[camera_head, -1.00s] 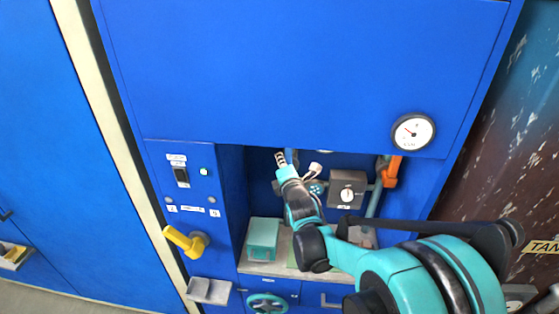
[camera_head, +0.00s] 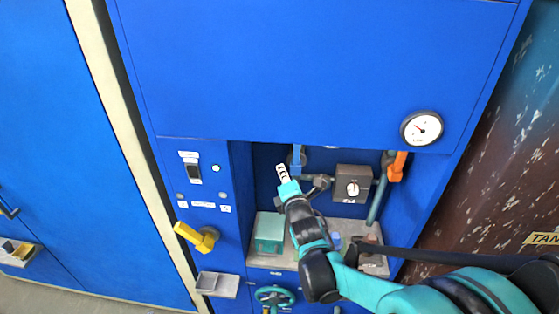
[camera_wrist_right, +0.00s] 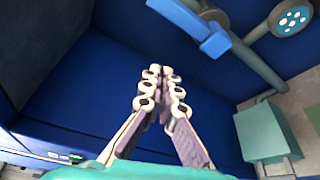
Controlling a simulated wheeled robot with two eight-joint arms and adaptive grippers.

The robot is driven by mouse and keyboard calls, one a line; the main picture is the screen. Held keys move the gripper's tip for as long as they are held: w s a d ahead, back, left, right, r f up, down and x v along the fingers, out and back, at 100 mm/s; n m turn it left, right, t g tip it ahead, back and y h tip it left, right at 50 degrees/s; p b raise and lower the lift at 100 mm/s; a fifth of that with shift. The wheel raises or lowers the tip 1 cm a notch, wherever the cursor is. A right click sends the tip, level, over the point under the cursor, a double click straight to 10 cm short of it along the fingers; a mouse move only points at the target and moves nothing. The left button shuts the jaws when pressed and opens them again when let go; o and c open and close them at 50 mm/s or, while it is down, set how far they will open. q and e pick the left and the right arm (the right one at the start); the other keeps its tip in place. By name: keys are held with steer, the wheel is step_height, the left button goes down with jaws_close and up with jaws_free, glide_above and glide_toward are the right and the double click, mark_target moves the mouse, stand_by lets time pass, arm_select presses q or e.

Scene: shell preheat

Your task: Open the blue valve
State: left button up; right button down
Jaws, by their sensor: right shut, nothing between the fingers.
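The blue valve (camera_head: 297,158) has a blue lever handle hanging down at the top of the recess in the cabinet. Its blue lever also shows at the top of the right wrist view (camera_wrist_right: 200,28), on a grey-blue pipe. My right gripper (camera_head: 282,173) is in the recess, just left of and slightly below the lever. In the right wrist view the fingers of my right gripper (camera_wrist_right: 163,73) are together and empty, with the lever above and to the right, apart from them. My left gripper is not in view.
A grey box with a knob (camera_head: 353,184) and an orange valve handle (camera_head: 397,166) are right of the blue valve. A teal box (camera_head: 269,232) stands on the recess shelf. A yellow handle (camera_head: 197,236) juts out at left. A round gauge (camera_head: 422,128) is above.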

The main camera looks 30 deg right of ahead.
steer(key=shift+s, duration=0.8)
steer(key=shift+f, duration=0.1)
steer(key=s+a+f+m+g+y, duration=0.1)
steer(key=s+a+f+m+g, duration=0.2)
steer(key=s+m, duration=0.3)
steer(key=s+a+f+m+g+y+b, duration=0.1)
steer(key=s+a+f+m+g, duration=0.2)
steer(key=s+m, duration=0.3)
steer(key=s+a+f+m+g+y+b, duration=0.1)
steer(key=s+a+f+m+g, duration=0.2)
steer(key=s+m, duration=0.4)
steer(key=s+a+f, duration=0.1)
steer(key=a, duration=0.1)
steer(key=shift+s+a+f+y, duration=0.2)
steer(key=shift+a+f+y, duration=0.15)
steer(key=shift+f+y, duration=0.05)
